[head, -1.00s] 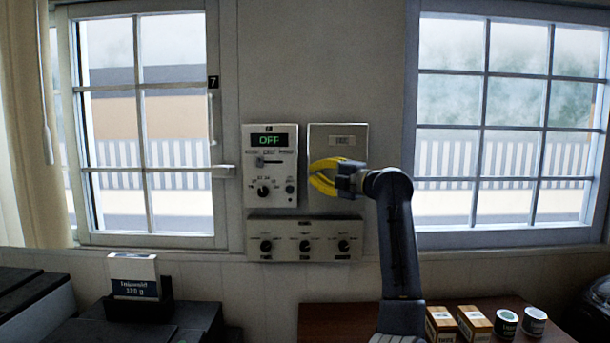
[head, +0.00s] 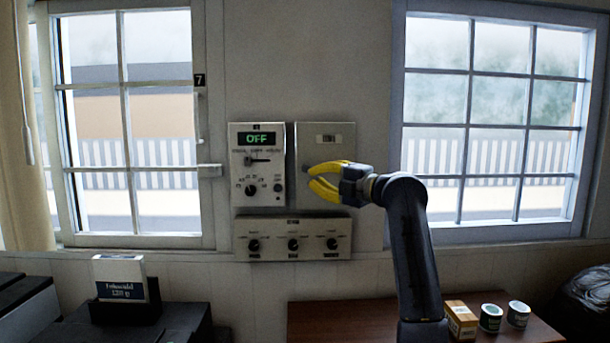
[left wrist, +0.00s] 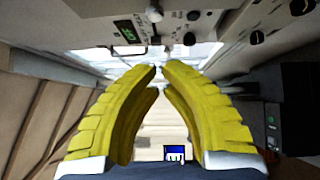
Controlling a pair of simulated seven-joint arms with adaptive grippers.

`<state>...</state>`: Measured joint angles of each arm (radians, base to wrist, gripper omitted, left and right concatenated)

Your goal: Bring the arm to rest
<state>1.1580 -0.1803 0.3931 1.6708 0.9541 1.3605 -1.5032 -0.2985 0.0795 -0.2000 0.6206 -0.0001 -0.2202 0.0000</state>
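My left gripper (head: 310,178), with yellow fingers, is in front of the blank grey wall box (head: 313,140). Its fingertips point left and stand a little apart, with nothing between them. The left wrist view shows the same narrow gap between the fingertips (left wrist: 158,68). I cannot tell how far the fingers are from the box. My dark left arm rises from the lower right of the head view. My right gripper is in neither view. The control panel (head: 239,192) left of the gripper shows OFF and has a small lever (head: 258,160) and a knob (head: 251,189).
A panel with three knobs (head: 293,255) is below the gripper. Windows flank the panels. A white pack (head: 118,268) stands at lower left.

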